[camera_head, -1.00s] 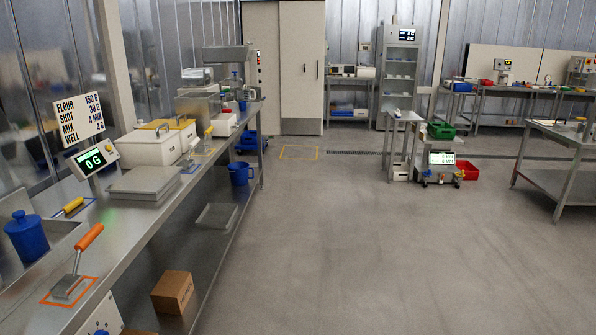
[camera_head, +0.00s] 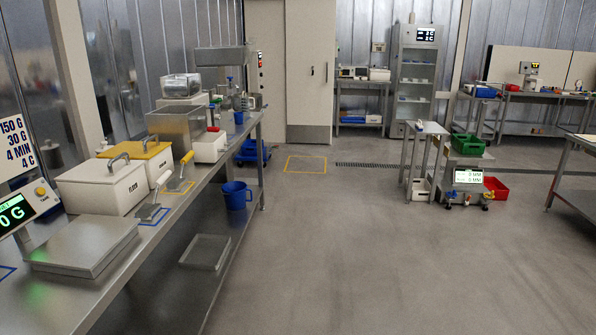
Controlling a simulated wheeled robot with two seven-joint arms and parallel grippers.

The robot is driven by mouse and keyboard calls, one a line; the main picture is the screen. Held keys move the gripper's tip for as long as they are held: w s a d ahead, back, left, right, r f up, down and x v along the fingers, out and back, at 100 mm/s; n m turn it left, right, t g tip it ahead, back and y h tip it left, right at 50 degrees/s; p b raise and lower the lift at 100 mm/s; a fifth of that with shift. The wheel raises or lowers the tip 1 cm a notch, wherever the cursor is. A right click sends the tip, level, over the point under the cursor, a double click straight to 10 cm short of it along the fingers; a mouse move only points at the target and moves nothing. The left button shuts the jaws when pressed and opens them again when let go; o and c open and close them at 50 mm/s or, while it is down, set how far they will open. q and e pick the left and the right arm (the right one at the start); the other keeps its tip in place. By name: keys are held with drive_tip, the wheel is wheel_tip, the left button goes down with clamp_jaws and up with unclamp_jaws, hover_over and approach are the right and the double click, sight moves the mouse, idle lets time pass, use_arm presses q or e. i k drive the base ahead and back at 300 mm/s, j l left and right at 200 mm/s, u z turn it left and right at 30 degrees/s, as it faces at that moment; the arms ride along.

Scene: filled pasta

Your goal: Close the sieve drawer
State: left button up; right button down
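I cannot make out a sieve drawer for certain in this view, nor whether one is open or shut. On the left steel bench (camera_head: 128,237) stands a steel box (camera_head: 174,128). Behind it is a boxy unit with a clear-sided top (camera_head: 181,86). A white box with a red part on top (camera_head: 208,147) stands beside the steel box. Neither of my grippers is in view.
A white bin labelled flour (camera_head: 103,190), a yellow-lidded bin (camera_head: 150,158) and a flat scale (camera_head: 88,246) stand on the bench. A blue jug (camera_head: 235,195) is below. A small cart (camera_head: 466,180) stands right. The middle floor is clear.

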sight(207, 147)
drive_tip(key=i+u, duration=0.2)
drive_tip(key=i, duration=0.3)
drive_tip(key=i+l+u, duration=0.2)
drive_tip(key=i, duration=0.25)
drive_tip(key=i+l+u, duration=0.2)
drive_tip(key=i, duration=0.25)
drive_tip(key=i+l+u, duration=0.3)
drive_tip(key=i+u, duration=0.15)
drive_tip(key=i+l+u, duration=0.35)
drive_tip(key=u, duration=0.15)
drive_tip(key=i+l+u, duration=0.3)
drive_tip(key=l+u, duration=0.15)
drive_tip(key=l, duration=0.2)
drive_tip(key=i+l+u, duration=0.2)
drive_tip(key=l, duration=0.25)
drive_tip(key=k+j, duration=0.05)
